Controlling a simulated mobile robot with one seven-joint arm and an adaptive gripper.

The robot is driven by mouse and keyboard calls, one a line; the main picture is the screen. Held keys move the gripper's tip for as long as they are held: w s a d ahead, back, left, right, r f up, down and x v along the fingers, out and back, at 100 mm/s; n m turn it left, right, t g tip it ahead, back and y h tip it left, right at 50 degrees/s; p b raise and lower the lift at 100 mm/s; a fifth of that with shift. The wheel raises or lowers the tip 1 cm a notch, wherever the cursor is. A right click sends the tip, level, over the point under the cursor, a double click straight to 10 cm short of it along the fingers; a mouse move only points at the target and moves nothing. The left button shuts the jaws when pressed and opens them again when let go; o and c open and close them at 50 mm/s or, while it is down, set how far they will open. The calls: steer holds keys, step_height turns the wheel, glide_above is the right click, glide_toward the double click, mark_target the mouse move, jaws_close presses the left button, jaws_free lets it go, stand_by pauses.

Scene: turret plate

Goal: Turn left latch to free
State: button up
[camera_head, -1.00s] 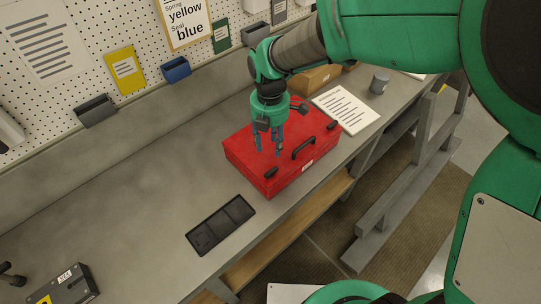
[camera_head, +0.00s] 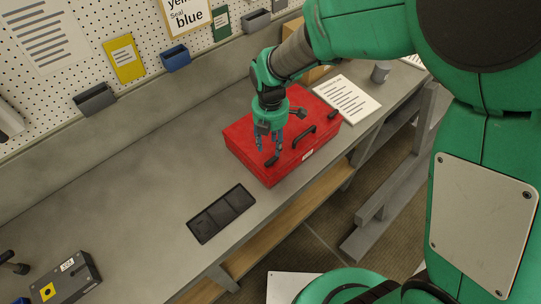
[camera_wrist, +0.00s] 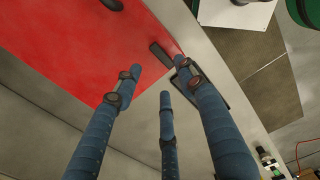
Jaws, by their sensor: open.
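The red toolbox (camera_head: 245,133) sits closed on the bench. Its left latch (camera_head: 271,161), a short dark bar, lies at the front-left of the lid; the right latch (camera_head: 332,115) is at the other end. In the wrist view the left latch (camera_wrist: 159,53) lies on the red lid (camera_wrist: 75,45) near its edge. My gripper (camera_head: 268,147) points down over this end of the lid with its fingers spread and empty. In the wrist view my gripper's fingertips (camera_wrist: 158,76) appear around and just below the latch; contact cannot be told.
A black handle (camera_head: 304,137) stands between the latches. A black compartment tray (camera_head: 222,213) lies left of the box. A printed sheet (camera_head: 346,100) and grey cup (camera_head: 381,71) are beyond it. A dark grey block (camera_head: 67,277) is at lower left.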

mark_target(271, 159)
step_height(271, 159, down, 8)
steer(key=shift+r, duration=0.15)
stand_by(0.3)
jaws_close()
